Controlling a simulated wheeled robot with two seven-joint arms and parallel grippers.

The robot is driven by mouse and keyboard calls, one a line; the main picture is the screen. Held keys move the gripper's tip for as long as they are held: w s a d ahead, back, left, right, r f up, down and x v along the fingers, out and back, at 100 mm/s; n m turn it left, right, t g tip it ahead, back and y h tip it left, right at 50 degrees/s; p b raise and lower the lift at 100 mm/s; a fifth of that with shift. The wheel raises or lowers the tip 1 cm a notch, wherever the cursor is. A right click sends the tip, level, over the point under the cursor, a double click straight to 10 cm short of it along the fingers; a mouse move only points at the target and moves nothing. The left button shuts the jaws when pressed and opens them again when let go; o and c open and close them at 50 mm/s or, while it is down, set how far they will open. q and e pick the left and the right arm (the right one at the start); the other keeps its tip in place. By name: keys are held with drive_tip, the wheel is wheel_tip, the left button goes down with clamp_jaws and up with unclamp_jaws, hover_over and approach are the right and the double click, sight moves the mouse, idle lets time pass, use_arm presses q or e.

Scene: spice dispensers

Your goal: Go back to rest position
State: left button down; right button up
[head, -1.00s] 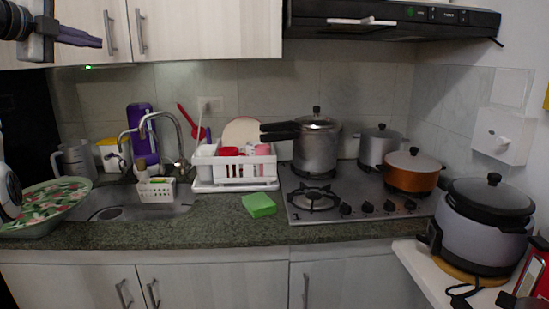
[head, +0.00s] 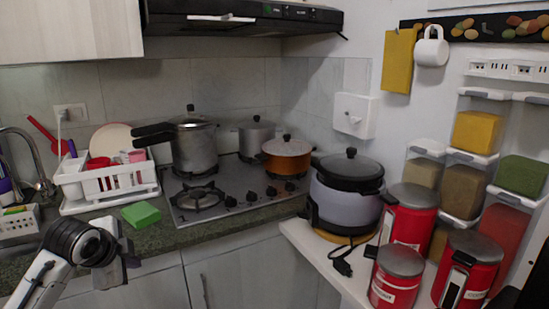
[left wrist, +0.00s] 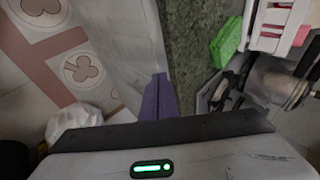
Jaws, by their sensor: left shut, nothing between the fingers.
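My left gripper (head: 128,256) is low at the left in the head view, in front of the counter's front edge. Its arm comes up from the bottom left corner. Its fingers are hard to make out there. In the left wrist view the purple fingers (left wrist: 158,98) are together, with nothing between them. They show between the patterned floor (left wrist: 60,90) and the green counter top (left wrist: 190,45). My right gripper does not show clearly in any view.
A green sponge (head: 141,215) and white dish rack (head: 108,187) are near my left gripper. The stove (head: 240,200) holds several pots. A rice cooker (head: 347,195) and red canisters (head: 397,275) stand on a white shelf (head: 310,240) at right. Spice dispensers (head: 464,190) hang on the wall.

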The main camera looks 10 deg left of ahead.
use_arm(q)
drive_tip(key=s+d+f+n+g+h, duration=0.1)
drive_tip(key=s+d+f+n+g, duration=0.15)
drive_tip(key=s+d+f, duration=0.95)
drive_tip(key=s+d+f+n+g, duration=0.1)
drive_tip(key=s+d+f+n, duration=0.15)
drive_tip(key=s, duration=0.45)
drive_tip(key=s+d+f+n+h, duration=0.1)
drive_tip(key=s+n, duration=0.2)
drive_tip(key=s, duration=0.4)
drive_tip(key=s+d+f+n+g, duration=0.1)
drive_tip(key=s+d+f+n, duration=0.15)
drive_tip(key=s, duration=0.45)
drive_tip(key=w+d+f+t+h, duration=0.1)
drive_tip(key=w+d+f+t, duration=0.1)
drive_tip(key=f, duration=0.4)
drive_tip(key=w+d+f+t+h, duration=0.1)
drive_tip(key=w+d+f+t, duration=0.1)
drive_tip(key=f, duration=0.3)
drive_tip(key=shift+d+f+t, duration=0.35)
drive_tip(key=shift+f+t, duration=0.05)
drive_tip(key=shift+t, duration=0.05)
